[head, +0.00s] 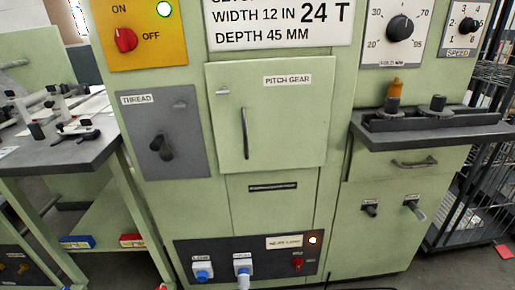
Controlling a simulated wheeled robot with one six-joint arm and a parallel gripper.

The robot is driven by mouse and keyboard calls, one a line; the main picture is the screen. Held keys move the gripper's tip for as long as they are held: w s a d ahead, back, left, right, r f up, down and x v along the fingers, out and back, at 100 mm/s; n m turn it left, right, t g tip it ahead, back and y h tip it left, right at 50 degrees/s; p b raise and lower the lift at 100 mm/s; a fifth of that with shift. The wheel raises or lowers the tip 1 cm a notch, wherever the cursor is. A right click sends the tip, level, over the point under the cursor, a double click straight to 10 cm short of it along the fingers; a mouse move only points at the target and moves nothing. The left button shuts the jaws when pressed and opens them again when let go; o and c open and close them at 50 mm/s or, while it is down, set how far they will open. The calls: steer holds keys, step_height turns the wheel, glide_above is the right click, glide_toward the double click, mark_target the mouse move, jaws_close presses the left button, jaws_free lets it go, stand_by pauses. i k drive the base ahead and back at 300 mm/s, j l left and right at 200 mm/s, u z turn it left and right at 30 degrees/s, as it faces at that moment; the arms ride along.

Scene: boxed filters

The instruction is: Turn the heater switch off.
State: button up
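No switch here carries a label I can read as "heater". A red rotary knob (125,40) sits on a yellow panel (155,56) at the top left, between the words ON and OFF. It seems turned toward ON, and a round lamp (164,9) on that panel is lit. A small red switch (298,265) sits on a dark panel (222,260) low on the green machine, under a small lit lamp (313,240) and a label too blurred to read surely. My gripper is not in view.
The green machine has a PITCH GEAR door (285,125) and a grey THREAD lever plate (185,105). Blue-and-white plugs (203,272) are on the dark panel. A grey shelf (440,130) juts out at right, a bench (60,150) stands at left, and a wire rack (480,195) stands far right.

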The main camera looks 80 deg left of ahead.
mark_target(297, 262)
steer(key=k+l+u, duration=0.1)
steer(key=u, duration=0.3)
steer(key=k+u, duration=0.15)
steer(key=u, duration=0.2)
steer(key=k+l+u, duration=0.1)
steer(key=u, duration=0.3)
steer(key=k+u, duration=0.2)
steer(key=u, duration=0.2)
steer(key=k+j, duration=0.1)
steer(key=u, duration=0.5)
